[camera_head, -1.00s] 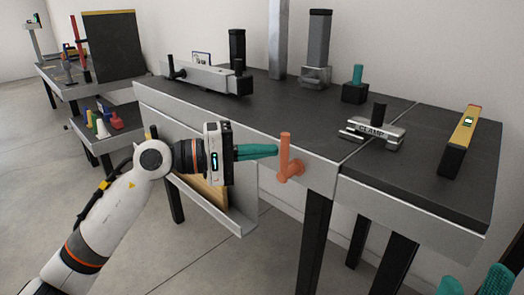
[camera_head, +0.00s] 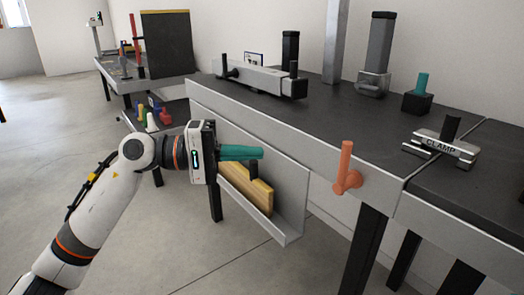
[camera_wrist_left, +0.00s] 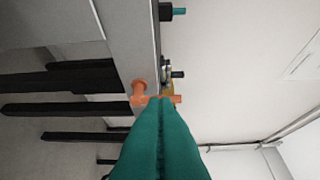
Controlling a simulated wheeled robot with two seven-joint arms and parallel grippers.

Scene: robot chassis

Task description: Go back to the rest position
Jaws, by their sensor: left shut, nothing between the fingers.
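My left gripper (camera_head: 241,153) comes in from the left in the head view. Its green fingers are shut together with nothing between them. They point right, in front of the workbench's front edge and apart from the orange handle (camera_head: 346,170) on that edge. In the left wrist view the green fingers (camera_wrist_left: 160,140) lie side by side, and the orange handle (camera_wrist_left: 140,92) shows beyond their tips. My right gripper is not in view.
The dark-topped workbench (camera_head: 330,112) carries a grey vise (camera_head: 262,78), a clamp (camera_head: 440,148) and upright posts. A tray (camera_head: 292,200) with a wooden board hangs below its front. A smaller table stands at the far left. The floor at the lower left is clear.

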